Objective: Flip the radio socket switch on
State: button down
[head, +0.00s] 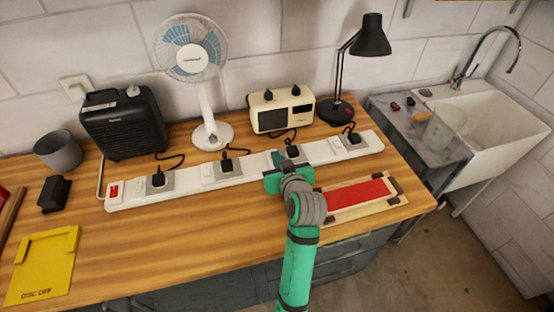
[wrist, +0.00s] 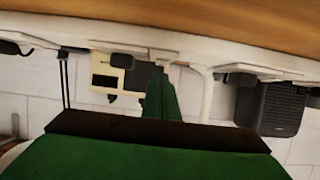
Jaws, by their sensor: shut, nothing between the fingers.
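A long white power strip (head: 180,188) lies across the bench, with several grey sockets, each with a black plug and a small switch to its left. The cream radio (head: 281,110) stands behind it, and its cord runs to the plug (head: 292,152) in the third socket from the left. My green gripper (head: 275,162) is shut and empty, with its tips at the strip just left of that plug. It covers the radio socket's switch, so I cannot tell the switch's position or whether I touch it. In the wrist view, the shut fingers (wrist: 161,95) point toward the strip (wrist: 150,45), and the radio (wrist: 120,74) appears upside down.
A black heater (head: 124,122), a fan (head: 195,70) and a black lamp (head: 362,50) stand behind the strip, with cords between. A red-and-wood tray (head: 352,196) lies right of my gripper. A yellow plate (head: 42,265) lies front left. The front middle of the bench is clear.

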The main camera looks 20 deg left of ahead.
jog(key=shift+r, duration=0.1)
jog(key=r, duration=0.4)
jog(key=shift+s+d, duration=0.1)
jog(key=shift+s, duration=0.1)
jog(key=s+d+r, duration=0.1)
jog(key=s+d, duration=0.4)
jog(key=s, duration=0.3)
jog(key=shift+s+d, duration=0.15)
jog(key=shift+d, duration=0.25)
jog(key=shift+a, duration=0.2)
